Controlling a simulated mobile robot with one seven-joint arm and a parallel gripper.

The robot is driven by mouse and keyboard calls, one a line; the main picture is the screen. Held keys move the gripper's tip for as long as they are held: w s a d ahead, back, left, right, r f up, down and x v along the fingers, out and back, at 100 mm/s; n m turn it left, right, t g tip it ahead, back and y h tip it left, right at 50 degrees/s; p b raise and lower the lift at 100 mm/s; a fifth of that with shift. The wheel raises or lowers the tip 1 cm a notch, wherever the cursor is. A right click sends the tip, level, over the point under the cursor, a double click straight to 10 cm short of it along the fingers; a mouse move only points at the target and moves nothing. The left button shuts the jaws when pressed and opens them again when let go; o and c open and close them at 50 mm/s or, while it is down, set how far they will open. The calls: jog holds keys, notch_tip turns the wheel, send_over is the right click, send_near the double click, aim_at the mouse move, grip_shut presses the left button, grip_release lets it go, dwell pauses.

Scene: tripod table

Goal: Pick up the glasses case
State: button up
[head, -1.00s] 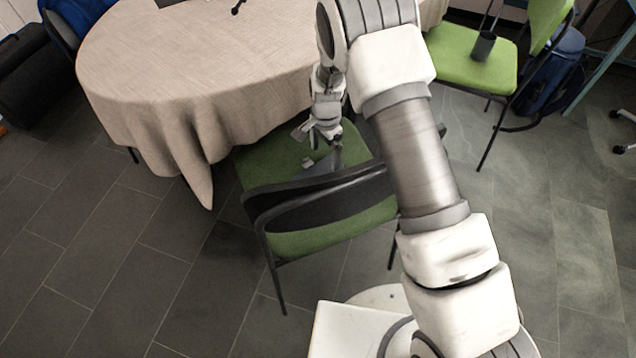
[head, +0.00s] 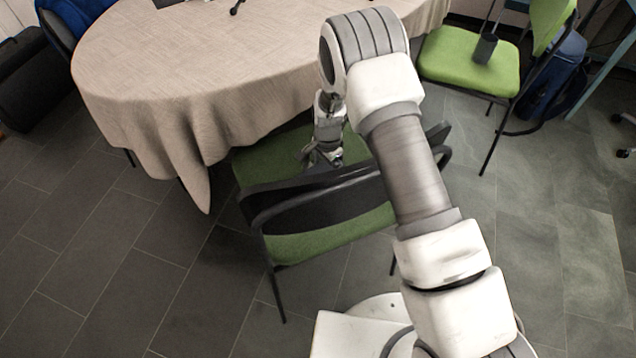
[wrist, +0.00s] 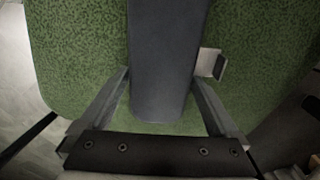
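The glasses case, a long dark grey case (wrist: 168,45), lies on the green chair seat (wrist: 75,45) in the wrist view. Its far end runs out of the top of the picture. My gripper (wrist: 160,82) is open, with one finger on each side of the case and a gap visible on both sides. In the head view my gripper (head: 324,156) is low over the seat, just behind the chair's black backrest. The case cannot be made out there, behind the gripper and backrest.
A small pale and grey object (wrist: 209,62) sits close to the case's right side, near the right fingertip. The black backrest (head: 320,200) stands on my side of the gripper. A cloth-covered round table (head: 190,65) is beyond the seat. Another green chair (head: 465,62) holds a dark cup (head: 485,48).

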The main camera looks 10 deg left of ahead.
jog(key=c, duration=1.3)
jog(key=shift+o, duration=0.2)
jog(key=shift+r, duration=0.15)
